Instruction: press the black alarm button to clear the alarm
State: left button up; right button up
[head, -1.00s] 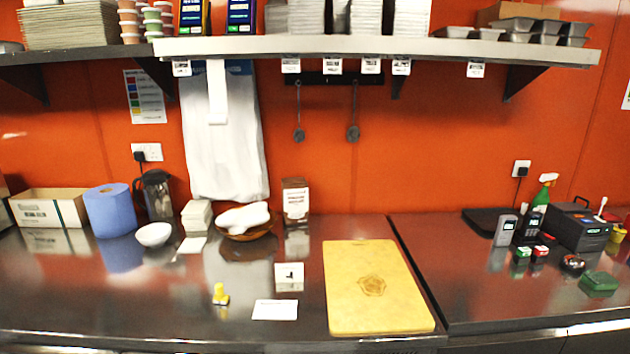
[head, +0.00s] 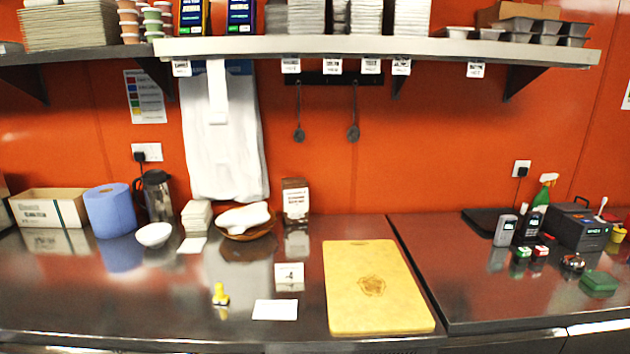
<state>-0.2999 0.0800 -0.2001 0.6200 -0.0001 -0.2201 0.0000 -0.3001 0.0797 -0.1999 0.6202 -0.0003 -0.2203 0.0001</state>
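A small dark round object (head: 573,263) sits on the right-hand steel counter, in front of a dark box-shaped machine (head: 578,229). It may be the black alarm button, but it is too small to tell. To its left stand a small green-and-white block (head: 522,251) and a small red-and-white block (head: 541,250). Neither of my grippers shows in the head view.
A grey handset (head: 505,231), a black handset (head: 529,226) and a green box (head: 599,283) stand near the dark object. A yellow board (head: 380,310) lies left of the counter seam. The counter front right of the board is clear. A shelf (head: 370,45) overhangs the back.

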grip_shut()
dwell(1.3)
